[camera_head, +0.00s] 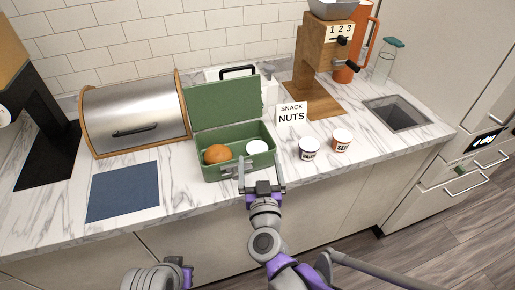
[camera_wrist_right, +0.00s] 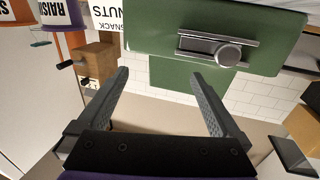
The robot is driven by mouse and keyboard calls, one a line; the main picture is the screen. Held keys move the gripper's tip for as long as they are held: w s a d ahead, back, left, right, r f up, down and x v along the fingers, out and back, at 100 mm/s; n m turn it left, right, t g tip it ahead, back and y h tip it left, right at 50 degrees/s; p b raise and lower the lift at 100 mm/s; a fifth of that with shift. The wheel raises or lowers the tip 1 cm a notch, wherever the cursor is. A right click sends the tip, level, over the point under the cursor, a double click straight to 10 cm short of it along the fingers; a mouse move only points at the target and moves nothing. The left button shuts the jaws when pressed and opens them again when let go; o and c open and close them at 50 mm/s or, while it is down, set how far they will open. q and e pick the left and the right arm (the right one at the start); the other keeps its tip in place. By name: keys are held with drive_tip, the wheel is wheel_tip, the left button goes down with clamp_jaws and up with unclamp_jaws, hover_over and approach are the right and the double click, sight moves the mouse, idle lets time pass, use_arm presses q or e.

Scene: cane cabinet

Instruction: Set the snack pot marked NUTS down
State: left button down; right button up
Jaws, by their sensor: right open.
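A white round pot top (camera_head: 257,147) shows inside the open green lunch box (camera_head: 222,172), right of an orange; no marking on it can be read. A sign (camera_head: 291,113) reading SNACK NUTS stands behind the counter pots. My right gripper (camera_head: 261,174) is open and empty at the front of the lunch box. In the right wrist view my gripper (camera_wrist_right: 160,76) has its fingers apart, with the box's green front and latch (camera_wrist_right: 215,50) beyond them. My left gripper is not visible; only part of that arm shows at the lower left.
Two pots stand right of the box, one apparently marked RAISINS (camera_head: 309,149) and one with an orange band (camera_head: 342,141). A blue mat (camera_head: 123,191) lies at left before a steel bread bin (camera_head: 137,114). A wooden grinder (camera_head: 322,55) and sink (camera_head: 397,113) are at right.

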drive_tip(key=s+d+f+g, duration=0.6)
drive_tip(key=s+d+f, duration=0.1)
drive_tip(key=s, duration=0.4)
drive_tip(key=s+d+f+g+h, duration=0.1)
drive_tip(key=s+d+f+g, duration=0.6)
drive_tip(key=s+d, duration=0.3)
drive_tip(key=shift+s+f+m, duration=0.25)
drive_tip(key=shift+s+m, duration=0.1)
drive_tip(key=shift+m, duration=0.05)
